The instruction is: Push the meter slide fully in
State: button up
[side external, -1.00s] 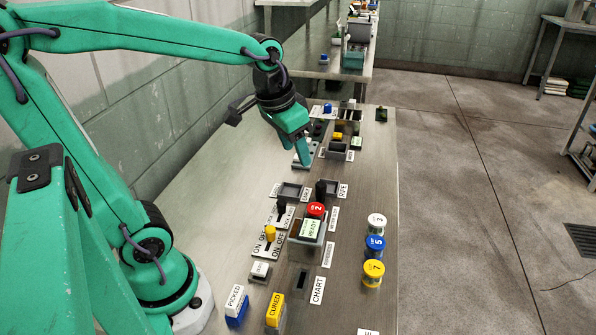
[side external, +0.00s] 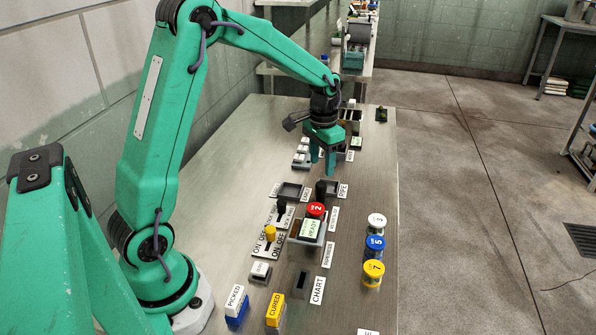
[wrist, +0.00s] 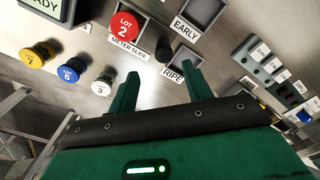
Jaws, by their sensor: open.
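The label METER SLIDE (wrist: 128,48) lies beside a red-capped LOT 2 piece (wrist: 124,25) in the wrist view. In the side view the red LOT 2 piece (side external: 316,210) stands by a grey box with a READY display (side external: 311,229). I cannot make out which part is the slide or how far in it sits. My gripper (side external: 322,171) points down above the bench, beyond the RIPE tray and apart from the LOT 2 piece. In the wrist view my gripper (wrist: 158,74) has its fingers spread, with nothing between them.
A dark post (side external: 320,189) stands by the RIPE label (side external: 343,190). Yellow (side external: 373,268), blue (side external: 375,243) and white (side external: 376,221) capped jars stand at the bench's right edge. A row of small labelled blocks (side external: 301,153) lies left of my gripper. A yellow-knobbed switch (side external: 270,233) stands left of the box.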

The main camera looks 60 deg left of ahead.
aim_at(321, 184)
jog(key=shift+w+a+f, duration=0.3)
jog(key=shift+w+f, duration=0.05)
jog(key=shift+f, duration=0.35)
jog(key=shift+f, duration=3.9)
grip_shut()
